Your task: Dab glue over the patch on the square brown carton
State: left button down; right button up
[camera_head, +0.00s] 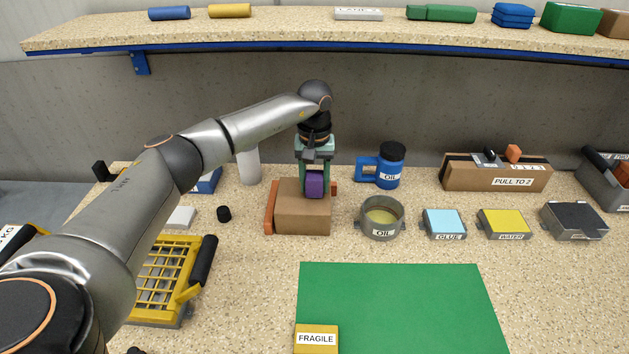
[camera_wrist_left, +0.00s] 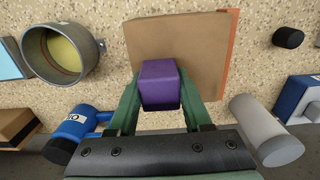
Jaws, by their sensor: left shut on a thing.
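My left gripper (camera_head: 315,180) is shut on a purple block (camera_head: 314,187), which also shows between the green fingers in the wrist view (camera_wrist_left: 159,84). The block is over the square brown carton (camera_head: 302,217); I cannot tell whether it touches the carton. The carton's plain brown top shows in the wrist view (camera_wrist_left: 200,50). No patch can be made out; the block and gripper hide part of the top. A light-blue pad in a grey tray labelled GLUE (camera_head: 444,222) lies to the right. My right gripper is not in view.
Orange-brown pieces (camera_head: 270,208) flank the carton. A round OIL pot (camera_head: 381,218), a yellow WATER pad (camera_head: 503,222) and a blue OIL jug (camera_head: 381,170) stand to the right. A yellow grid basket (camera_head: 170,270) is at left. The green mat (camera_head: 400,300) in front is mostly clear.

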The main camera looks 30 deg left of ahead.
aim_at(293, 194)
pick_arm(q)
jog(key=shift+f, duration=0.4)
jog(key=shift+s+f, duration=0.1)
dwell(0.8)
jog(key=shift+s+a+r, duration=0.15)
jog(key=shift+s+a, duration=0.15)
jog(key=shift+a, duration=0.25)
jog(key=shift+s+a+r, duration=0.1)
jog(key=shift+s+a, duration=0.2)
jog(key=shift+a, duration=0.25)
jog(key=shift+s+a+f, duration=0.1)
jog(key=shift+s+a, duration=0.25)
jog(key=shift+a, duration=0.2)
jog(key=shift+s+a+f, duration=0.1)
jog(key=shift+s+a, duration=0.2)
jog(key=shift+a, duration=0.2)
jog(key=shift+r, duration=0.1)
jog(key=shift+w+d, duration=0.3)
jog(key=shift+d, duration=0.3)
jog(key=shift+w+d, duration=0.3)
jog(key=shift+d, duration=0.25)
